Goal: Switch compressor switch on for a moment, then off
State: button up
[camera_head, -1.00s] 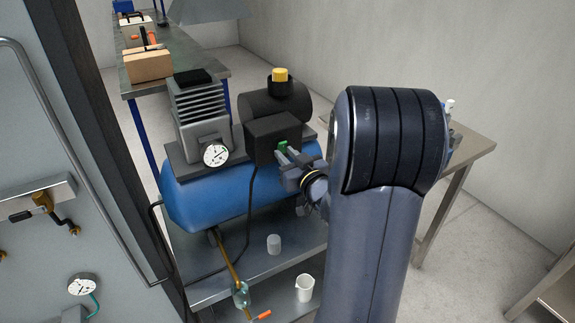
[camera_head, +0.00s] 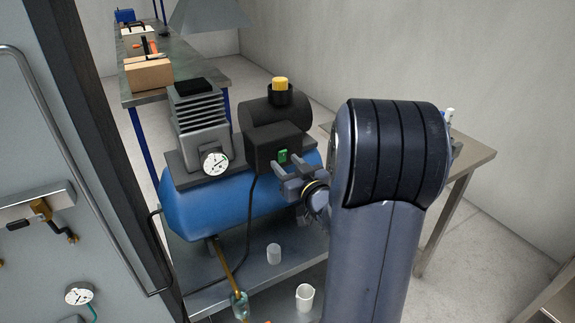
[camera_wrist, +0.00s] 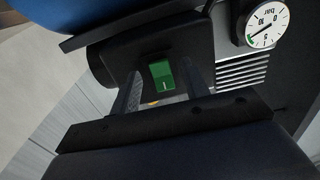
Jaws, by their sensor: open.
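The compressor is a blue tank (camera_head: 220,207) with a finned grey head and a black box (camera_head: 262,143) on top. The compressor switch (camera_head: 283,156) is a small green rocker on the face of that box. In the wrist view the switch (camera_wrist: 161,76) shows a light line mark on its green face. My gripper (camera_head: 292,166) is open and empty just in front of the switch, apart from it. In the wrist view the fingers stand to either side of the switch. The exact gap to the box is hard to tell.
A round gauge (camera_head: 215,162) sits on the compressor's front. A beaker (camera_head: 305,296) and a small cup (camera_head: 273,253) stand on the shelf below. A steel table (camera_head: 468,150) is at right, and a grey cabinet (camera_head: 35,130) is close at left.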

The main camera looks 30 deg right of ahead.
jog(key=s, duration=1)
jog(key=shift+s+d+b, duration=0.15)
jog(key=shift+s+b, duration=0.15)
jog(key=w, duration=1.1)
jog(key=shift+w+a+p, duration=0.1)
jog(key=shift+a+p, duration=0.1)
jog(key=shift+p, duration=0.2)
jog(key=shift+s+r+p, duration=0.15)
jog(key=shift+s+p, duration=0.05)
jog(key=shift+p, duration=0.4)
jog(key=shift+f+b, duration=0.35)
jog(key=shift+b, duration=0.5)
